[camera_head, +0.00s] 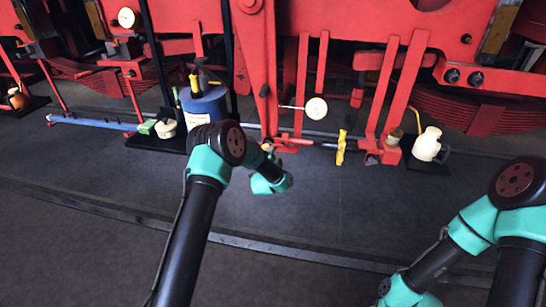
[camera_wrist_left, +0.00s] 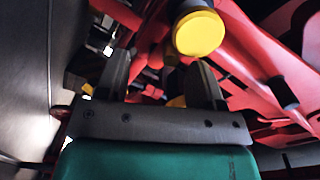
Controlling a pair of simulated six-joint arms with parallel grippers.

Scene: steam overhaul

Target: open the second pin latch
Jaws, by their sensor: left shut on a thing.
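In the head view my left gripper (camera_head: 270,182) hangs low in front of the red frame, its fingers hidden. In the left wrist view its two dark fingers (camera_wrist_left: 158,72) stand apart, shut on a part that is mostly hidden between them, apparently the pin latch. A little yellow (camera_wrist_left: 178,101) shows low between the fingers. A dark round post with a yellow cap (camera_wrist_left: 198,34) is close in front of the right finger. I cannot tell whether the latch is open. My right gripper is out of view; only its arm shows at lower right.
Red locomotive framework (camera_head: 262,70) fills the back. A blue drum (camera_head: 203,105) stands left of my left gripper. A yellow piece (camera_head: 341,148), a round white gauge (camera_head: 316,108) and a white jug (camera_head: 427,144) are to the right. The dark floor in front is clear.

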